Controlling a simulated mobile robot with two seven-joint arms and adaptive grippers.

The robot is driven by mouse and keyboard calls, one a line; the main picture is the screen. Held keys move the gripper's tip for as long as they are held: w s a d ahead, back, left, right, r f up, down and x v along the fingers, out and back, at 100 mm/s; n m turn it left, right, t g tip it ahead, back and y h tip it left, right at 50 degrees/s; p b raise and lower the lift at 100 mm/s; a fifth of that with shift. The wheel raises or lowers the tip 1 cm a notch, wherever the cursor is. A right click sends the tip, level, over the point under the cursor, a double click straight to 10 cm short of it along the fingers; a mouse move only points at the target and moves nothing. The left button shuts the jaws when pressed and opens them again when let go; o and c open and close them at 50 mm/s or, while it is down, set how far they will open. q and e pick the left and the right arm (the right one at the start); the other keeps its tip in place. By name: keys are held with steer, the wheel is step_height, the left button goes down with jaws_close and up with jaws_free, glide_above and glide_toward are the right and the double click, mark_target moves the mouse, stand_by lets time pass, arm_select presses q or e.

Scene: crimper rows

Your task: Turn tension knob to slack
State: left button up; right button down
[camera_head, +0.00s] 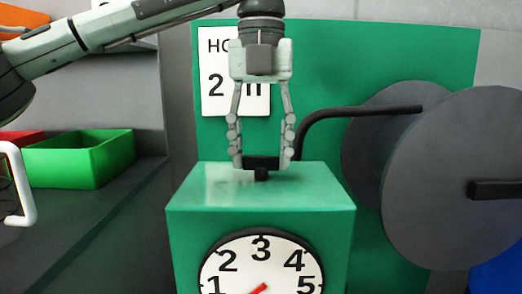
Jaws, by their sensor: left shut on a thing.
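The tension knob (261,174) is a small black piece on top of a green box. My left gripper (261,161) comes down from above, its two fingers on either side of the knob's wide black top and shut on it. On the box's front is a white dial (261,262) with black numbers; 1 to 5 are visible. Its red pointer (258,289) shows only in part at the bottom edge and slants up to the right. The lower dial is cut off. My right gripper is not in view.
The green box (186,235) stands before a green panel (330,60) with a partly covered white sign (213,100). A black bent rod (340,113) and large grey discs (455,170) are at right. A green bin (80,160) sits on the left shelf.

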mark_target(261, 156)
arm_select(q)
steer(key=shift+r+n, duration=0.1)
steer(key=shift+n, duration=0.3)
steer(key=o, duration=1.2)
steer(key=shift+c, duration=0.2)
step_height(261, 156, up, 12)
